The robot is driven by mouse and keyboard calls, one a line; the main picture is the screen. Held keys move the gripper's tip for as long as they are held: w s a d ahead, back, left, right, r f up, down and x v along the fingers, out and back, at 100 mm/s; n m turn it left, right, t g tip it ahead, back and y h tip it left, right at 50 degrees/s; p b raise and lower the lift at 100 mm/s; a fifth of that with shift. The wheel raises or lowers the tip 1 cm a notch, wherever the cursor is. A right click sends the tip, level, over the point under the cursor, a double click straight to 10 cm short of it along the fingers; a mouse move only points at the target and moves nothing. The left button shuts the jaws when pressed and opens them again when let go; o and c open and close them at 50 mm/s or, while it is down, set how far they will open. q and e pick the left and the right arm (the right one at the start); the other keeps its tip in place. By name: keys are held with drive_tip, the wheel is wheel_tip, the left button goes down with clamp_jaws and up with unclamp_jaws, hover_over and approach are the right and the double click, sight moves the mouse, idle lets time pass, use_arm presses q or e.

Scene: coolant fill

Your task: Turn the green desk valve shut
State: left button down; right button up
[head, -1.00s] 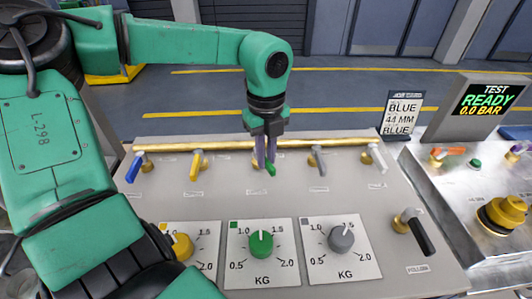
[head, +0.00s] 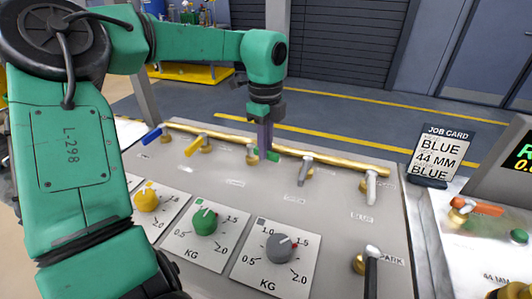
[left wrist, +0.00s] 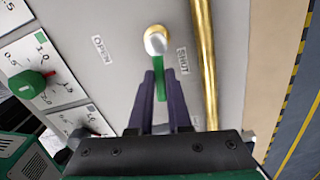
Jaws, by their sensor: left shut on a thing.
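The green desk valve's handle (head: 273,156) sits on the brass pipe side of the panel, in the middle of the valve row, and points to the right in the head view. My left gripper (head: 266,150) comes down over it from above. In the left wrist view the green handle (left wrist: 160,85) lies between the two purple fingers, which are shut on it. Its round silver cap on a brass base (left wrist: 156,41) shows beyond the fingertips. An OPEN label (left wrist: 103,47) is left of the valve and a SHUT label (left wrist: 183,61) is right. My right gripper is out of view.
Blue (head: 152,135), yellow (head: 193,148), grey (head: 303,172) and white-grey (head: 371,187) valves stand along the same brass pipe (head: 335,165). Weight dials, including a green one (head: 204,221), lie in front. A job card (head: 440,155) stands at right.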

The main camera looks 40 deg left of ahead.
use_arm(q)
drive_tip(key=shift+w+n, duration=0.35)
drive_tip(key=shift+n, duration=0.55)
drive_tip(key=shift+w+a+r, duration=0.1)
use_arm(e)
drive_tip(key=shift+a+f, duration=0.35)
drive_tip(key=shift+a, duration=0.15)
use_arm(q)
drive_tip(key=shift+n, duration=0.3)
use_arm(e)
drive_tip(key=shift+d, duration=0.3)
use_arm(q)
drive_tip(key=c, duration=0.9)
unclamp_jaws()
drive_tip(key=shift+o, duration=0.2)
wheel_tip(320, 180, up, 14)
drive_tip(key=p, duration=0.1)
drive_tip(key=shift+r, duration=0.25)
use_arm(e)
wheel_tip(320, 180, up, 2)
